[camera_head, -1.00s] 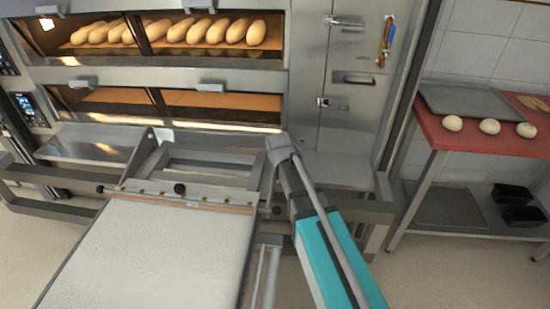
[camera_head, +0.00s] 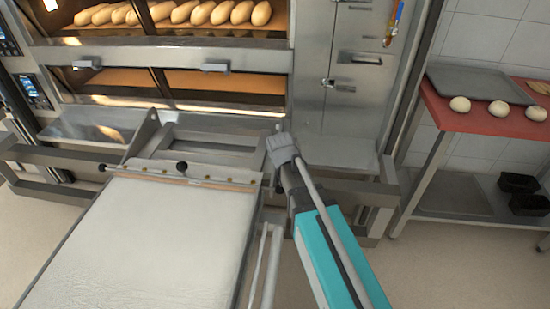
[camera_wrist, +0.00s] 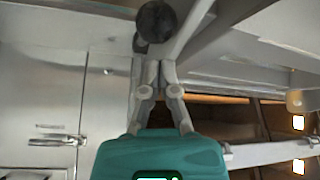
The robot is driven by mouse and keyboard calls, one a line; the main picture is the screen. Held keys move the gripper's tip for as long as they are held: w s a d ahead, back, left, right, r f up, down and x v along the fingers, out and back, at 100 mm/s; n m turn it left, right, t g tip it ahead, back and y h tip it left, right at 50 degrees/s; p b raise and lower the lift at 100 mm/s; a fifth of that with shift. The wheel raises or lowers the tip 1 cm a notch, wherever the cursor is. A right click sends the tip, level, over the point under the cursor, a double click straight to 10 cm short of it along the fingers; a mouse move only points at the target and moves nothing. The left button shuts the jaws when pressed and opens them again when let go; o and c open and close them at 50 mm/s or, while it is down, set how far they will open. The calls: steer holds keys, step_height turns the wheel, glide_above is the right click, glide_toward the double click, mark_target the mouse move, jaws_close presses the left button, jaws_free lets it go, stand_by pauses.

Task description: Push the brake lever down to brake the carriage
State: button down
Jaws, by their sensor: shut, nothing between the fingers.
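A black ball knob (camera_wrist: 157,22), which looks like the end of the brake lever, is at the top of the wrist view. My gripper (camera_wrist: 157,62) is shut and empty, with its fingertips just short of the knob in that picture; I cannot tell whether they touch. In the head view my gripper (camera_head: 279,150) is over the right rear corner of the carriage (camera_head: 150,235), and the lever's knob is hidden there. The carriage has a pale, flat top and stands in front of the oven. Another black knob (camera_head: 182,167) sits on its rear crossbar.
The deck oven (camera_head: 190,55) with loaves on its upper deck stands behind the carriage. A steel frame rail (camera_head: 345,185) runs right of my gripper. A red-topped table (camera_head: 480,115) with dough balls and a grey tray (camera_head: 470,92) stands at the right.

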steer(key=shift+s+f, duration=0.2)
steer(key=shift+f, duration=0.05)
stand_by(0.3)
steer(key=shift+w+r, duration=0.1)
steer(key=shift+r, duration=0.1)
steer(key=w+r+p, duration=0.1)
steer(key=p, duration=0.1)
steer(key=w+a+r+p, duration=0.1)
steer(key=r, duration=0.1)
steer(key=shift+r+p, duration=0.3)
steer(key=shift+p, duration=0.05)
steer(key=s+r+p, duration=0.1)
steer(key=s, duration=0.9)
steer(key=shift+a+r, duration=0.15)
steer(key=shift+a, duration=0.1)
